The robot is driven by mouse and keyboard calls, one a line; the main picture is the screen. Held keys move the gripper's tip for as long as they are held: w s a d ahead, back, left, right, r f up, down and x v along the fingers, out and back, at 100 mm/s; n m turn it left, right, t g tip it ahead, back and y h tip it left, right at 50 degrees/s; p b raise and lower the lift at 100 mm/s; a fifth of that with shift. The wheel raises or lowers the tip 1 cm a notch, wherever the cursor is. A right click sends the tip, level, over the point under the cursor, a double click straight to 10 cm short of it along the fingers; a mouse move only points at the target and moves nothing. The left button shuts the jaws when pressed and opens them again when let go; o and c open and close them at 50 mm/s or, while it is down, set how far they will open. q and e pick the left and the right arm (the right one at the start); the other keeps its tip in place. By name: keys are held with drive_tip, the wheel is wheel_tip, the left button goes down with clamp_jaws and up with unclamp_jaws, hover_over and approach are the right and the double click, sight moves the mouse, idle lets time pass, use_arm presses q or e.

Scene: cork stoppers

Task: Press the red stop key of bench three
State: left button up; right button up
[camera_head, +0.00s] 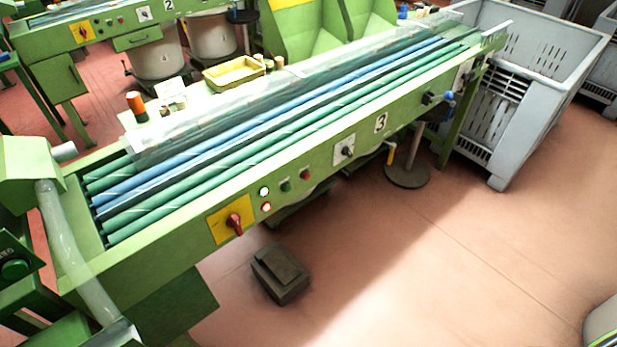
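Bench three (325,160) is the long green bench with a "3" label (381,123) on its front side. On that side a small red key (305,174) sits to the right of a dark green key (286,187). Left of these are two small lit round lamps, one greenish white (264,191) and one reddish (266,207). Further left, a red rotary switch (235,222) sits on a yellow plate. Nothing covers the red key. Neither of my grippers is in view.
Blue and green rollers or belts run along the bench top under a clear cover. A dark foot pedal (280,274) lies on the floor in front. A grey crate (530,110) stands at the right end. Bench two (110,35) is behind. The floor at right is mostly clear.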

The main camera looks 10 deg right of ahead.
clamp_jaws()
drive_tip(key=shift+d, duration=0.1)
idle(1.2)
